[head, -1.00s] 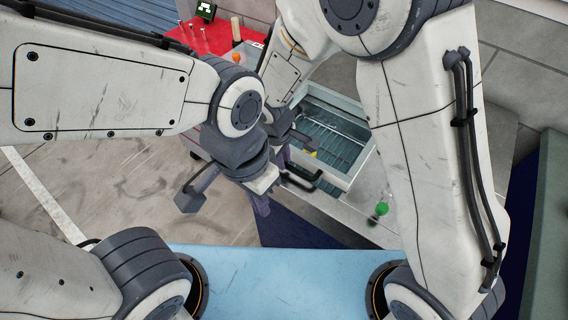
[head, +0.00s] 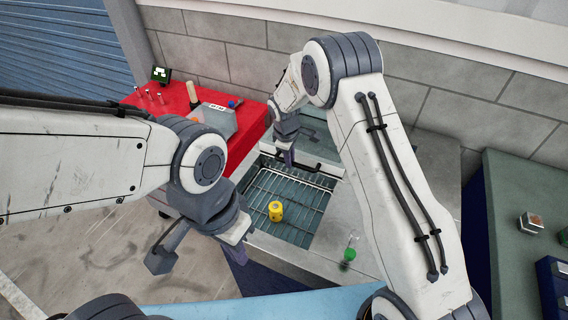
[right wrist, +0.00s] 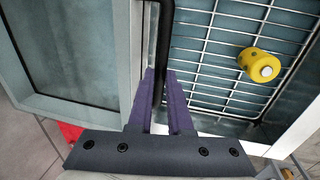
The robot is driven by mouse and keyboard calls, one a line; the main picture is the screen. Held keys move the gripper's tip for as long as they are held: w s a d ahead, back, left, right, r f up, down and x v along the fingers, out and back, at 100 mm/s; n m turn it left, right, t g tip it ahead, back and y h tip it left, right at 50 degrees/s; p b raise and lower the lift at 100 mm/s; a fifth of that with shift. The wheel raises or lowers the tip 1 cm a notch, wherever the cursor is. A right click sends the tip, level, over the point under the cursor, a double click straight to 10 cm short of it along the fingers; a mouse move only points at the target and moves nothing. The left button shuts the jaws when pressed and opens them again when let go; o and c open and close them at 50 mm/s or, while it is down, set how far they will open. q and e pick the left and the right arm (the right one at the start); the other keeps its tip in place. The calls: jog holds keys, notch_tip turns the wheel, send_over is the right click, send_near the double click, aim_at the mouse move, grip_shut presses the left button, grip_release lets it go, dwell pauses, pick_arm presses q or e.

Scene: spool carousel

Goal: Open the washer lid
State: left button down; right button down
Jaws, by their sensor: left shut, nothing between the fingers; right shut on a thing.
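The washer (head: 405,150) is a grey metal box with its top opening uncovered. Its glass lid with a pale frame (right wrist: 122,60) is tilted up toward the back, partly hidden by my right arm in the head view. My right gripper (head: 290,158) is shut on the lid's black handle (head: 318,165); in the right wrist view the purple fingers (right wrist: 163,100) sit on either side of the handle bar (right wrist: 164,45). My left gripper (head: 237,255) is shut and empty, in front of the washer's left corner.
Inside the washer is a wire basket (head: 255,210) with a yellow spool (head: 276,211). A green-bottomed item (head: 349,254) stands on the washer's front ledge. A red table (head: 180,100) stands back left, a green-topped bench (head: 510,185) at right.

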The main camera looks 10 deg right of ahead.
jog(key=shift+w, duration=0.3)
jog(key=shift+d, duration=0.1)
jog(key=c, duration=0.8)
grip_release()
jog(key=shift+c, duration=0.2)
notch_tip(320, 180, up, 10)
jog(key=s+a+b, duration=0.1)
jog(key=b, duration=0.1)
jog(key=shift+s+r, duration=0.2)
jog(key=shift+s, duration=0.15)
